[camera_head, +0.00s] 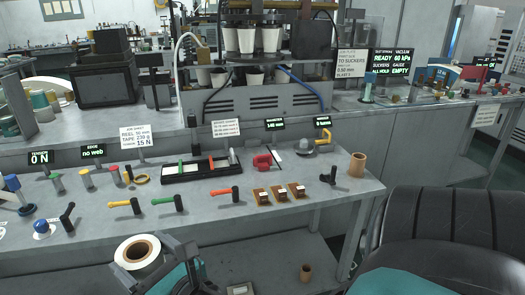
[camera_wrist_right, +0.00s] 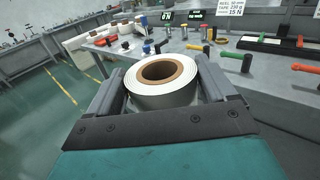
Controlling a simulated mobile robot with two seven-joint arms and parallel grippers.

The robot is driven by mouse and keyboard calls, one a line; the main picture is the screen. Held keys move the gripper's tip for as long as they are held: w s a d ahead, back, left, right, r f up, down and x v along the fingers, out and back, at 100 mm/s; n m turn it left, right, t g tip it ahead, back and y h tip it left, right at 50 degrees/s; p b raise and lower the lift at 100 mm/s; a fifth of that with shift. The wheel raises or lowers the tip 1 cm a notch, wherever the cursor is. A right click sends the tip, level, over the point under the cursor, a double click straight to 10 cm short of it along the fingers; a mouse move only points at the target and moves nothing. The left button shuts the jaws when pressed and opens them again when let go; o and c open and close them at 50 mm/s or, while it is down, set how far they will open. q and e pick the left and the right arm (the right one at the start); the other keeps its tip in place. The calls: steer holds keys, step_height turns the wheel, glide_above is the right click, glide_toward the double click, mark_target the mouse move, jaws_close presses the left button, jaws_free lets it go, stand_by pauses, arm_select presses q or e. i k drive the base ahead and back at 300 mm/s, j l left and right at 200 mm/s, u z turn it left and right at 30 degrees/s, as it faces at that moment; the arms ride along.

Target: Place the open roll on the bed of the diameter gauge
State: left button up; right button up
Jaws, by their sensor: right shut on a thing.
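A white roll (camera_head: 124,257) with an open brown core sits in my right gripper (camera_head: 150,258), at the lower left of the head view, in front of the bench's near edge. In the right wrist view the roll (camera_wrist_right: 163,98) fills the space between the two fingers of the gripper (camera_wrist_right: 163,85), which are shut on its sides. Its core opening faces up. A display reading a diameter in mm (camera_head: 275,124) stands at the bench's back, behind a red device (camera_head: 262,161). I cannot tell which surface is the gauge's bed. My left gripper is not in view.
The grey bench (camera_head: 225,220) holds a black tray (camera_head: 174,172), yellow, green and orange handles, several small brown blocks (camera_head: 280,194) and a tan tube (camera_head: 357,165) at its right end. A strip along the front edge is mostly clear. A small brown cup (camera_head: 306,272) stands below.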

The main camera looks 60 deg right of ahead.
mark_target(255, 153)
steer(key=l, duration=1.6)
steer(key=k, duration=0.05)
